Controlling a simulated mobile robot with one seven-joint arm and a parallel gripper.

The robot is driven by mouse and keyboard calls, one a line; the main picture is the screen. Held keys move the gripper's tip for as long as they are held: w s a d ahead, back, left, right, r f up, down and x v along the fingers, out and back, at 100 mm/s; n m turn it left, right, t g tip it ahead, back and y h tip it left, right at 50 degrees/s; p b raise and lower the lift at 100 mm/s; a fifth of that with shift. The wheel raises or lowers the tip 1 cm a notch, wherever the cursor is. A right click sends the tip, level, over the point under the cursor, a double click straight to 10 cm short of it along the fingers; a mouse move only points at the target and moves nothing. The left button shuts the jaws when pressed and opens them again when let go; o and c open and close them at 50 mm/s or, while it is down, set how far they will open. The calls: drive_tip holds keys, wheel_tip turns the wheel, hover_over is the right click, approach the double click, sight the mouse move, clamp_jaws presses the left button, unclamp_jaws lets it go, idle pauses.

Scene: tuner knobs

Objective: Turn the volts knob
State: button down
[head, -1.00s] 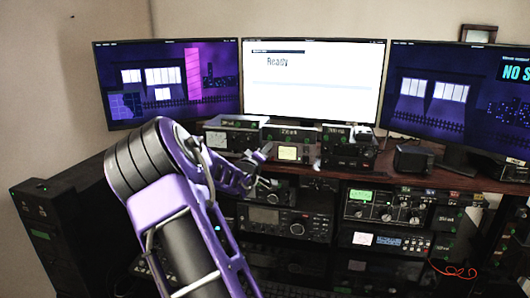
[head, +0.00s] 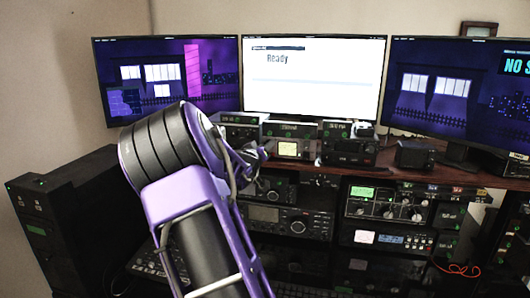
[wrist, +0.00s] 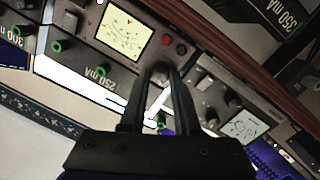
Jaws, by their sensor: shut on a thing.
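My gripper (wrist: 161,75) shows in the wrist view, its two dark fingers close together over the front of a grey meter unit (wrist: 92,65). The fingertips are shut on a small knob, mostly hidden between them, to the lower right of the unit's lit yellow-green dial (wrist: 124,33). I cannot read a volts label on it. In the head view this unit (head: 288,150) sits on the desk below the middle monitor.
A neighbouring unit with a pale dial (wrist: 243,127) is close on the right in the wrist view. Green-ringed sockets (wrist: 98,72) stick out near the fingers. In the head view, radios (head: 279,218) fill the rack below the desk, with monitors (head: 314,80) behind.

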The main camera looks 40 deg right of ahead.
drive_tip(key=shift+s+d+m+t+y+b, duration=0.1)
drive_tip(key=shift+m+t+y+b, duration=0.25)
drive_tip(key=shift+m+b, duration=2.5)
drive_tip(key=shift+s+m+t+y+b, duration=0.15)
drive_tip(key=shift+m+y+b, duration=0.7)
drive_tip(key=shift+m, duration=3.6)
drive_tip(key=shift+w+h+b, duration=0.1)
drive_tip(key=shift+h+b, duration=0.25)
drive_tip(key=shift+h, duration=0.05)
drive_tip(key=c, duration=0.9)
unclamp_jaws()
drive_tip(key=p+v, duration=0.2)
drive_tip(key=v, duration=1.5)
drive_tip(key=shift+p, duration=0.35)
